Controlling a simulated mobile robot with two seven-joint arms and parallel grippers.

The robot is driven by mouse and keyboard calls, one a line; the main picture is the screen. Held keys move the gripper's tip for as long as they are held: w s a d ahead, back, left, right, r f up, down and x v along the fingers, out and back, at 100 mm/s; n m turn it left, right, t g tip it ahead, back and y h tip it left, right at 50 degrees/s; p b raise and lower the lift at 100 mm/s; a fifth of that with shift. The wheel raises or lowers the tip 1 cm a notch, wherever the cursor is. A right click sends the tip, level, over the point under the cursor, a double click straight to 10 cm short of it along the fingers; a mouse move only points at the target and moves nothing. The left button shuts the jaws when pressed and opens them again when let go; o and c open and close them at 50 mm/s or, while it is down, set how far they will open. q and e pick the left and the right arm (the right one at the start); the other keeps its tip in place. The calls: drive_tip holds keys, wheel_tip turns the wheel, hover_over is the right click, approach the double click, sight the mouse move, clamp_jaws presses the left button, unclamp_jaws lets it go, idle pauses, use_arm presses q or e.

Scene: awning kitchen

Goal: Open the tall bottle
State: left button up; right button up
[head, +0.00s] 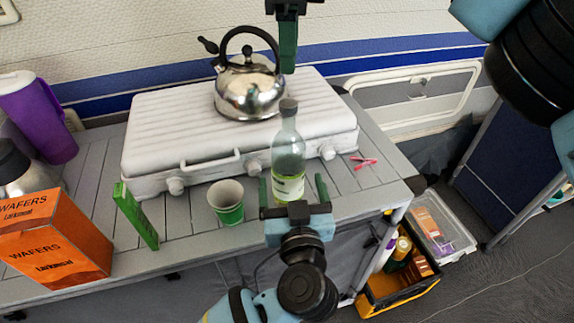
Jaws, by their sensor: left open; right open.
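The tall bottle (288,150) stands upright near the front edge of the counter, with green liquid, a pale label and a dark grey cap (288,106) on top. My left gripper (292,186) is open, with one finger on each side of the bottle's lower part. Small gaps show between the fingers and the bottle, and the gripper hides its base. My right gripper (288,68) is at the top of the view, above the cap in the picture and apart from it. It is open, seen nearly edge-on, and shows no object in it.
Behind the bottle is a white stove (170,130) with a steel kettle (248,90). A green cup (227,203), a green box (135,215) and an orange wafers box (55,240) stand to the left. A red clip (363,162) lies at right.

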use_arm(q)
drive_tip(key=shift+r, duration=0.1)
use_arm(e)
drive_tip(key=shift+s, duration=0.1)
use_arm(q)
drive_tip(key=shift+w, duration=0.3)
drive_tip(key=shift+w+a, duration=0.25)
drive_tip(key=shift+w, duration=1.5)
drive_tip(key=shift+w+a, duration=0.2)
drive_tip(key=shift+w, duration=1.55)
